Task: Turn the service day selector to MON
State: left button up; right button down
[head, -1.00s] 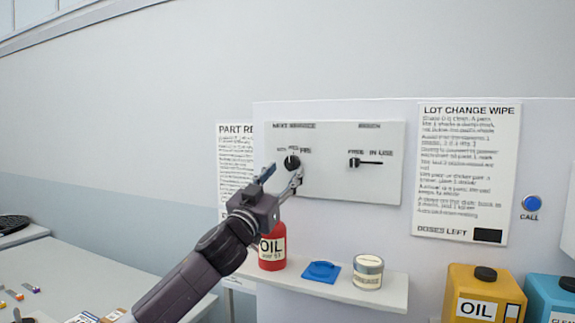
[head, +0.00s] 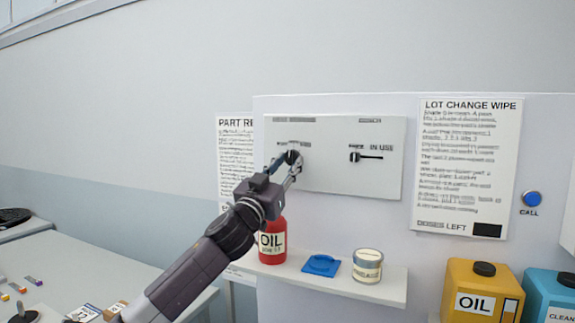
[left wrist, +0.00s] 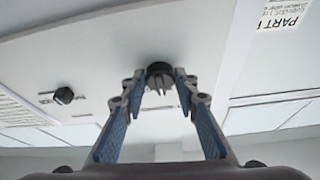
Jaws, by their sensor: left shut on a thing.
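The service day selector is a dark round knob (head: 293,157) on the left half of a white wall panel (head: 330,185). Small labels sit above it, too small to read surely; its pointer is largely hidden by my fingers in the head view. My left gripper (head: 285,163) is shut on this knob. In the left wrist view, the left gripper's fingertips (left wrist: 159,80) are on either side of the knob (left wrist: 159,69). My right gripper is not in view.
A second switch (head: 356,157), by "IN USE", is on the panel's right. Below, a shelf (head: 385,293) holds a red oil bottle (head: 272,245), a blue item (head: 321,265) and a tin (head: 368,266). Yellow (head: 484,290) and blue (head: 552,297) containers stand lower right.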

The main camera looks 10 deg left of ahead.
pick_arm(q)
jog(key=shift+n, duration=0.3)
jog(key=n+y+b, duration=0.1)
jog(key=n+b, duration=0.1)
jog(key=n, duration=0.1)
jog(key=shift+d+f+y+b, duration=0.2)
jog(key=shift+d+y+b, duration=0.1)
jog(key=shift+y+b, duration=0.1)
jog(key=n+y+b, duration=0.1)
jog(key=n, duration=0.2)
jog(key=shift+t+y, duration=0.3)
jog(key=shift+d+r+n+y+b, duration=0.15)
jog(key=shift+n+y+b, duration=0.4)
jog(key=shift+n, duration=0.55)
jog(key=shift+n+y, duration=0.45)
jog(key=shift+n, duration=0.45)
jog(key=shift+r+n+g+y, duration=0.15)
jog(key=shift+n+g+y, duration=0.4)
jog(key=shift+n, duration=0.55)
jog(key=shift+s+n, duration=0.1)
jog(key=shift+n, duration=0.2)
